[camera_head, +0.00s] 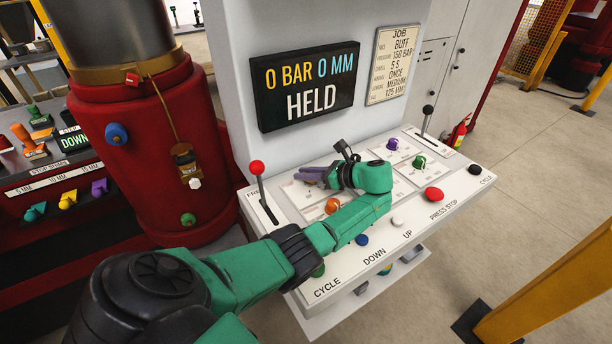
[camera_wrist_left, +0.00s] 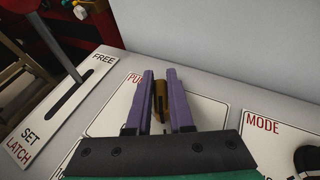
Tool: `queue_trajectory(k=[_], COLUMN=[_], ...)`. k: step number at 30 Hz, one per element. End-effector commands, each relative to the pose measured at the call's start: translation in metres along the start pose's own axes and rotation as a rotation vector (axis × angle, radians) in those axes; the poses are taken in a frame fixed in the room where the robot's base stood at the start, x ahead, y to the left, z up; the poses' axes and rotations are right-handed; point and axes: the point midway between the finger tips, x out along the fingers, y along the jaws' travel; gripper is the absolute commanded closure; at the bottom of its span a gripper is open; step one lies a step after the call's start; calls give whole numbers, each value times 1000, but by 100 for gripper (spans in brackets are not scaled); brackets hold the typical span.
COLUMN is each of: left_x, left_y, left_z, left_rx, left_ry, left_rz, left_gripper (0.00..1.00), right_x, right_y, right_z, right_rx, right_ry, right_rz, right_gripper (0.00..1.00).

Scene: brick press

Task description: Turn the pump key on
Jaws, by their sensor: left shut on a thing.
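My left gripper (camera_head: 312,176) reaches over the upper left of the white control panel in the head view. In the left wrist view, its two purple fingers (camera_wrist_left: 161,90) are shut on the brass pump key (camera_wrist_left: 160,97), which stands between them. The key sits over a white plate (camera_wrist_left: 109,109) whose red label shows only "PU"; the rest is hidden by a finger. The key's marks are covered, so I cannot tell its setting. The key is hidden by the gripper in the head view. My right gripper is not in view.
A red-knobbed lever (camera_head: 257,168) stands left of the gripper in its FREE/SET LATCH slot. Several coloured knobs and buttons surround my arm, including an orange knob (camera_head: 332,205) close by. The display (camera_head: 308,87) reads "0 BAR 0 MM HELD". A wall rises behind the panel.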

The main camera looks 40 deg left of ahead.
Motion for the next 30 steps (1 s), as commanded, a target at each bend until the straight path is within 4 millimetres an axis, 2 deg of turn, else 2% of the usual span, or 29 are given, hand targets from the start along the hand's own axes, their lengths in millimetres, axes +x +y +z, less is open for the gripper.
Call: queue_trajectory(k=[4,18,19,21,30], left_x=[0,0,0,0,0], left_y=[0,1,1,1,1], left_z=[-2,0,0,0,0], left_rx=[-14,-20,-20,-20,-20], left_ry=[2,3,3,3,2], left_rz=[33,50,50,50,49], left_gripper=[100,100,76,50,50], right_x=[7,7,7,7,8], right_y=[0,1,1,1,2], right_z=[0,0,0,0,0], right_rx=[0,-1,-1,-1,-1], right_ry=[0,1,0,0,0], right_rz=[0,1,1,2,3], right_gripper=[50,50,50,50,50])
